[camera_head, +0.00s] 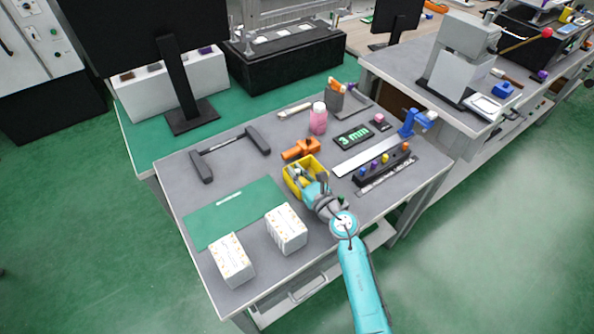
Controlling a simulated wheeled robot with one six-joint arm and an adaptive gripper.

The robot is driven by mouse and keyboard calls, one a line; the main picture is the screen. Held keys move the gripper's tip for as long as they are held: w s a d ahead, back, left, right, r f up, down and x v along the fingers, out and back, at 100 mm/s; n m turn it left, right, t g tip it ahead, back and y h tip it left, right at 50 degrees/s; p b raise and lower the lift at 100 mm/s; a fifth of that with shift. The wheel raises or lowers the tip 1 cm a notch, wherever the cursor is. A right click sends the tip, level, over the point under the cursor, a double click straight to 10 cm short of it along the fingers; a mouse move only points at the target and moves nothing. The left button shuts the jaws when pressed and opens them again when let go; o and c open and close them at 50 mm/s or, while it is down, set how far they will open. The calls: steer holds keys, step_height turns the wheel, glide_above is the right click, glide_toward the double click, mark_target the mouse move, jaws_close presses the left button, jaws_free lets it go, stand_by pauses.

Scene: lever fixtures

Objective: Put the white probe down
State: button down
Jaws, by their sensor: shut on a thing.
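My gripper (319,188) is low over the grey table, at the front right edge of a small yellow bin (294,186). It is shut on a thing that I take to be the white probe. The probe is mostly hidden by the gripper and wrist, and too small to make out. Light grey and yellowish shapes show inside the bin, but I cannot tell what they are. I cannot tell whether the held thing touches the bin or the table.
Two white boxes (286,229) (231,261) and a green mat (232,210) lie left. A dark rack with coloured knobs (381,167) is right.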

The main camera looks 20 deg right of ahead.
steer(key=c, duration=1.2)
jaws_free()
steer(key=shift+r, duration=0.45)
steer(key=shift+s+d+r, duration=0.1)
steer(key=shift+s, duration=0.15)
steer(key=v, duration=1.1)
steer(key=shift+s+r, duration=0.15)
steer(key=shift+s, duration=0.05)
